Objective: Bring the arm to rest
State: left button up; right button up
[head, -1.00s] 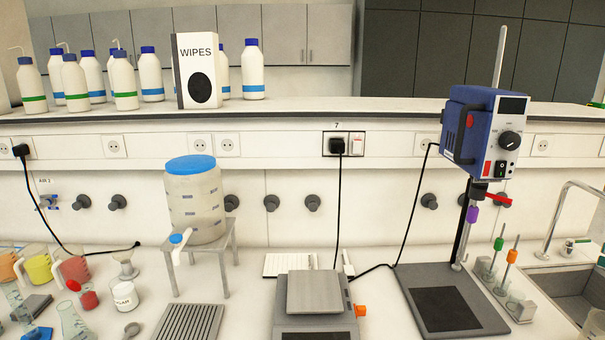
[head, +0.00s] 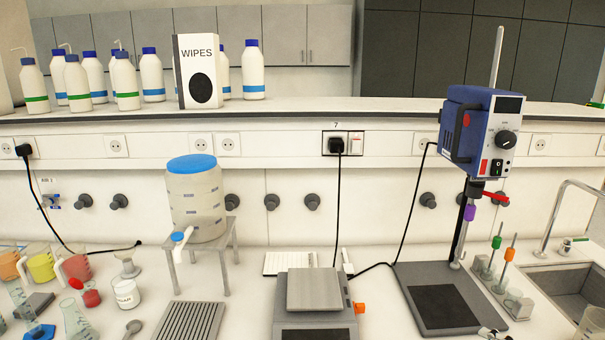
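My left gripper is not in view. A small dark and pale tip, which looks like part of my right gripper (head: 492,332), shows at the bottom edge over the front right corner of the stirrer's base plate. Most of it is cut off by the frame, so I cannot tell if it is open or shut or holds anything.
A blue overhead stirrer (head: 482,132) stands on a dark base plate (head: 410,285) at right, with a sink (head: 570,285) beyond. A balance (head: 315,295) is at the centre. A blue-lidded tank (head: 195,200) stands on a metal stand.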

jog(key=s+a+f+m+g+h, duration=0.2)
jog(key=s+a+f+m, duration=0.35)
jog(key=a, duration=0.25)
jog(key=s+a+f+m+g+h, duration=0.1)
jog(key=s+a+f+m+h, duration=0.2)
jog(key=s+a+f+m, duration=0.35)
jog(key=s+a+f+m+g+h, duration=0.1)
jog(key=s+a+m+g, duration=0.1)
jog(key=s+m+g, duration=0.35)
jog(key=s+a+m+g+h, duration=0.1)
jog(key=s+a+m+g, duration=0.1)
jog(key=s+m, duration=0.65)
jog(key=s+f+n+g+b, duration=0.1)
jog(key=s+f+n+b, duration=0.2)
jog(key=f, duration=2.6)
jog(key=s+d+f+g, duration=0.1)
jog(key=s+d+f, duration=0.1)
jog(key=s+f, duration=1.4)
jog(key=shift+s+d+f+n+b, duration=0.3)
jog(key=shift+s+d+b, duration=0.05)
jog(key=shift+s, duration=0.3)
jog(key=shift+s, duration=0.15)
